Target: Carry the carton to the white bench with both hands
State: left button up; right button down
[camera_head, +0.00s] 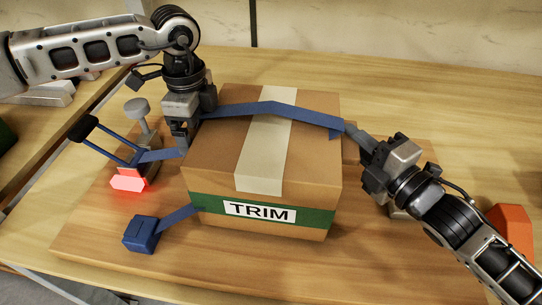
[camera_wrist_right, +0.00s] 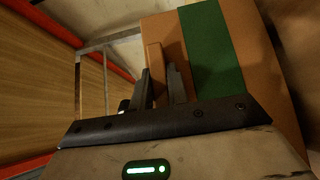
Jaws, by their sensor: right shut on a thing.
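The brown carton (camera_head: 215,160), with cream tape and a green band marked TRIM, sits on a wooden board (camera_head: 290,262). A blue strap (camera_head: 270,108) lies across its top. My right gripper (camera_head: 358,160) is at the carton's right side, shut on a small brown handle block there. In the right wrist view the block (camera_wrist_right: 155,68) shows between its fingers, with the carton's green band (camera_wrist_right: 208,50) beside it. My left gripper (camera_head: 181,138) points down at the carton's left side; its fingertips are small and partly dark, so its grip is unclear. No white bench is recognisable.
Left of the carton are a blue lever with a black grip (camera_head: 83,128), a grey knob (camera_head: 137,107) and a glowing red block (camera_head: 129,180). A blue box (camera_head: 141,235) with a strap lies front left. An orange-red object (camera_head: 512,228) stands at the right.

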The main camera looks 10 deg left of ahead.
pick_arm(q)
jog(key=shift+r+p, duration=1.4)
jog(key=shift+r, duration=0.45)
pick_arm(e)
jog(key=shift+r, duration=1.8)
pick_arm(q)
jog(key=shift+f, duration=0.1)
pick_arm(e)
jog(key=shift+s, duration=0.1)
